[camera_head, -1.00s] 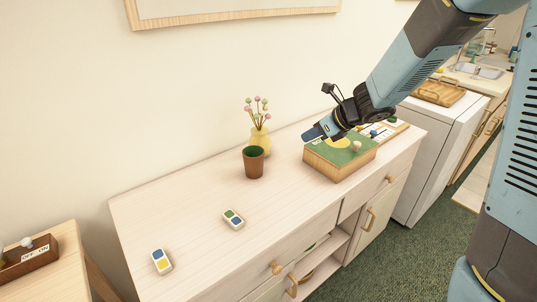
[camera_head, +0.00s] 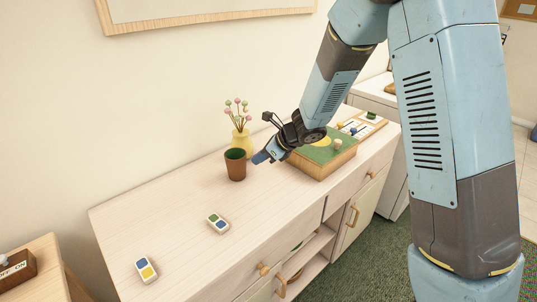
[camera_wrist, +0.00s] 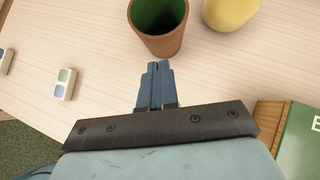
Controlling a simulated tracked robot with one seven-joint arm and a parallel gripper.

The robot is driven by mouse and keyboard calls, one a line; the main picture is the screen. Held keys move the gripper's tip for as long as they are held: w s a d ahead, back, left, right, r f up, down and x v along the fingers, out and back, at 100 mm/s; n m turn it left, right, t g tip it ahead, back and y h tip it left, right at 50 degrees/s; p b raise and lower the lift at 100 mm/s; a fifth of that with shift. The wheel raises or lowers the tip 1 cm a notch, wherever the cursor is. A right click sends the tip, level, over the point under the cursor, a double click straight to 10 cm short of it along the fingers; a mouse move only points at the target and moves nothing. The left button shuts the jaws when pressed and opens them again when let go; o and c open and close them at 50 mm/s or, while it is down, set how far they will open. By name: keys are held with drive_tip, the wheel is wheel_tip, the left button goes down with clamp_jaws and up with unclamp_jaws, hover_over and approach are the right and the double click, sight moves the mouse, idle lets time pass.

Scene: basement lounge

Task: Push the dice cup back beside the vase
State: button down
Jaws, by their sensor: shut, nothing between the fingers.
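The dice cup (camera_head: 235,166) is brown with a green inside and stands upright on the pale wooden cabinet top. The yellow vase (camera_head: 242,141) with pink and green flowers stands right behind it, slightly to the right, near the wall. In the wrist view the cup (camera_wrist: 158,38) is just beyond my fingertips, and part of the vase (camera_wrist: 229,10) shows to its right. My gripper (camera_head: 261,158) is shut and empty, low over the cabinet, just to the right of the cup. In the wrist view my gripper (camera_wrist: 158,68) points at the cup with a small apparent gap.
A green-topped wooden box (camera_head: 325,153) stands right of my gripper, partly behind my arm. Two coloured tiles, one blue and green (camera_head: 217,222) and one blue and yellow (camera_head: 146,270), lie at the front left. The cabinet top (camera_head: 180,200) is clear around them.

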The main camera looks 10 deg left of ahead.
sight(236, 165)
drive_tip(key=shift+w+a, duration=0.15)
drive_tip(key=shift+a, duration=0.55)
drive_tip(key=shift+w+a, duration=0.15)
drive_tip(key=shift+a, duration=0.5)
drive_tip(key=shift+r, duration=0.1)
